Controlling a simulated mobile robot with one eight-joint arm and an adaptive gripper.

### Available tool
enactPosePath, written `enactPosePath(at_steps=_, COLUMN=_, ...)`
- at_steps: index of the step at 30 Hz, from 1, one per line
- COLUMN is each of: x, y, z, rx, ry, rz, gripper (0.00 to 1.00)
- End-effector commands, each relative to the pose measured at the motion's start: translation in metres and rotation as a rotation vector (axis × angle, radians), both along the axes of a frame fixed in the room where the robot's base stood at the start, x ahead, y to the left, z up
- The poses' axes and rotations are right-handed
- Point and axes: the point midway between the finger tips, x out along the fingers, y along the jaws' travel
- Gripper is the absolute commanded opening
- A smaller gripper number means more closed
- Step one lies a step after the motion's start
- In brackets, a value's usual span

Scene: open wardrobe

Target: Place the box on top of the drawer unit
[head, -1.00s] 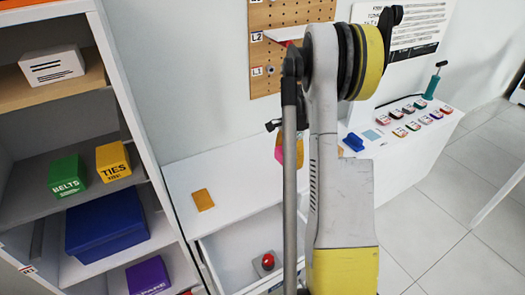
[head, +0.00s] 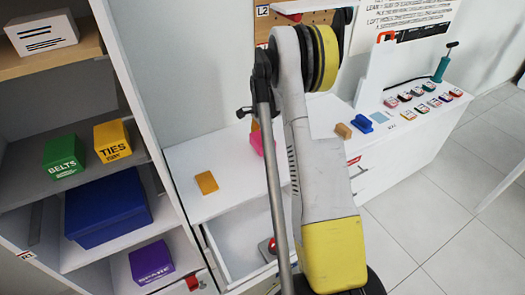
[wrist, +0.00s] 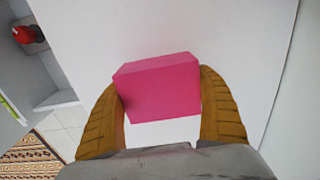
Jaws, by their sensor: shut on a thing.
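A pink box (wrist: 158,88) is between the two yellow-brown fingers of my gripper (wrist: 162,82) in the wrist view. The fingers press on its left and right sides. In the head view part of the pink box (head: 256,142) shows beside my arm, over the white top of the drawer unit (head: 225,160). The rest of box and gripper is hidden behind my arm. In the wrist view the white top (wrist: 90,40) lies behind the box; I cannot tell whether they touch.
An orange-yellow pad (head: 206,182) lies on the top's left part. A drawer (head: 240,235) below stands open with a red item (head: 268,248) inside. A shelf with a green box (head: 63,157), yellow box (head: 112,140) and blue box (head: 107,208) stands left.

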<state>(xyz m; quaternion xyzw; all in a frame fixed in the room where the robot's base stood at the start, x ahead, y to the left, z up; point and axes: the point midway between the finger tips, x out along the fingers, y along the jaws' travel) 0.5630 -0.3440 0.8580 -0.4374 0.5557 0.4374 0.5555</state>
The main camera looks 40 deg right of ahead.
Motion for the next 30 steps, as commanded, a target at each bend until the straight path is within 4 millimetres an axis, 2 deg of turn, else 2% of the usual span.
enactPosePath(at_steps=3, x=0.0, y=0.0, z=-0.023, rx=0.0, ry=0.0, rz=0.0, gripper=0.45)
enactPosePath(at_steps=6, x=0.0, y=0.0, z=-0.033, rx=0.0, ry=0.0, rz=0.0, gripper=0.45)
enactPosePath(at_steps=17, x=0.0, y=0.0, z=-0.036, rx=0.0, ry=0.0, rz=0.001, gripper=0.45)
enactPosePath(at_steps=18, x=0.0, y=0.0, z=-0.036, rx=0.0, ry=0.0, rz=0.001, gripper=0.88)
enactPosePath(at_steps=19, x=0.0, y=0.0, z=-0.035, rx=0.0, ry=0.0, rz=0.001, gripper=0.97)
enactPosePath(at_steps=20, x=0.0, y=0.0, z=-0.035, rx=0.0, ry=0.0, rz=0.001, gripper=1.0)
enactPosePath(at_steps=26, x=0.0, y=0.0, z=-0.035, rx=0.0, ry=0.0, rz=0.001, gripper=1.0)
enactPosePath(at_steps=30, x=0.0, y=0.0, z=-0.026, rx=0.0, ry=0.0, rz=0.001, gripper=1.0)
